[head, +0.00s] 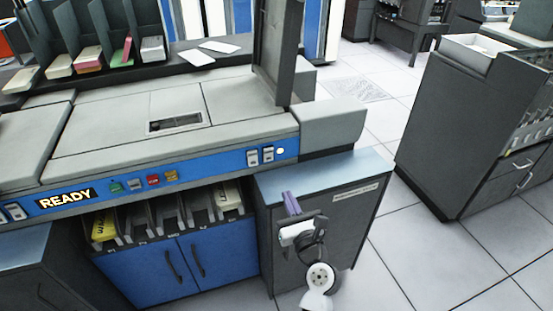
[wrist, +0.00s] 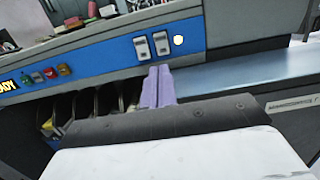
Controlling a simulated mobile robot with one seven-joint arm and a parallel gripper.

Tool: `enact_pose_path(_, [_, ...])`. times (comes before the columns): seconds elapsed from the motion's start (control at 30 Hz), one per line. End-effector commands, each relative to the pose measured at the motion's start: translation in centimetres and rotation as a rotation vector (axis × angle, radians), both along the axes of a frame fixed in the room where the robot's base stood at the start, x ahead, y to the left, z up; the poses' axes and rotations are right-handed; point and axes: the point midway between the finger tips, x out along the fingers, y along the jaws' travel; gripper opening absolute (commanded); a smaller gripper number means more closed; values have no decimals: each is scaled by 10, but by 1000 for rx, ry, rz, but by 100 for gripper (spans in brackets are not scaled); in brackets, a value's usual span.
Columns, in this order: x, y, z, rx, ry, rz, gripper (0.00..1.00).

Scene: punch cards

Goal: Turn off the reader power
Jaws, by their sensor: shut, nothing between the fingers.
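The card reader has a grey top (head: 110,115) and a blue front panel (head: 215,165) with a lit READY sign (head: 65,198). Two white rocker switches, left (head: 252,157) and right (head: 267,154), sit at the panel's right end beside a glowing round lamp (head: 280,152). The wrist view shows the left switch (wrist: 141,48), the right switch (wrist: 161,43) and the lamp (wrist: 179,40) large. Their labels are unreadable. My gripper (head: 288,196) is shut and empty, in front of and below the switches. Its purple fingertips (wrist: 159,71) appear apart from the panel.
Several small coloured buttons (head: 153,181) line the panel's middle. Below are card slots and blue cabinet doors (head: 180,270). A dark cabinet with a light-blue top (head: 345,170) stands at the right end. Open tiled floor (head: 410,235) separates it from another dark cabinet (head: 460,120).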

Motion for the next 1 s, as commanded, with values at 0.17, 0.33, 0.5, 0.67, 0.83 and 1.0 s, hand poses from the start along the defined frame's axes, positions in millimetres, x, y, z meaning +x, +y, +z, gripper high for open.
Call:
enact_pose_path(0.17, [2,1,1,-2,-2,1,0])
enact_pose_path(0.33, [17,6,6,-1,-4,3,0])
enact_pose_path(0.5, [49,17,12,-4,-5,3,0])
enact_pose_path(0.67, [82,28,16,-3,-4,2,0])
enact_pose_path(0.83, [111,37,20,-4,-4,1,0])
enact_pose_path(1.0, [127,42,21,-3,-3,0,0])
